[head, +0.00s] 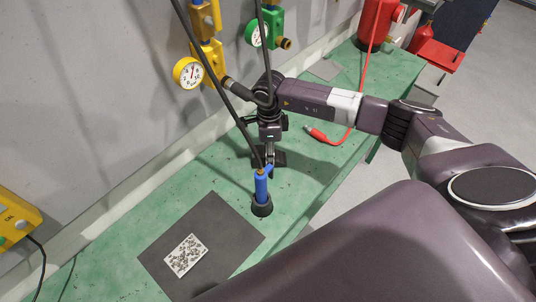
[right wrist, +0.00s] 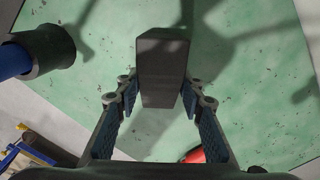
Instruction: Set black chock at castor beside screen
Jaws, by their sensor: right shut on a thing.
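My right gripper (head: 270,150) hangs over the green bench top, behind and partly hidden by a blue tool. In the right wrist view its two fingers (right wrist: 160,103) are closed on the black chock (right wrist: 162,68), a dark block gripped by its sides with its far end reaching beyond the fingertips. In the head view the chock is hard to tell from the dark gripper. I cannot make out a castor. A dark blue panel (head: 459,30) at the top right may be the screen; I cannot be sure. My left gripper is not in view.
The blue tool (head: 261,188) with a black foot stands close to the gripper, under a cable. A red hose connector (head: 318,134) lies on the green bench (head: 330,170). A dark mat (head: 218,222) carries a speckled white card (head: 186,256). Gauges (head: 188,72) hang along the wall.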

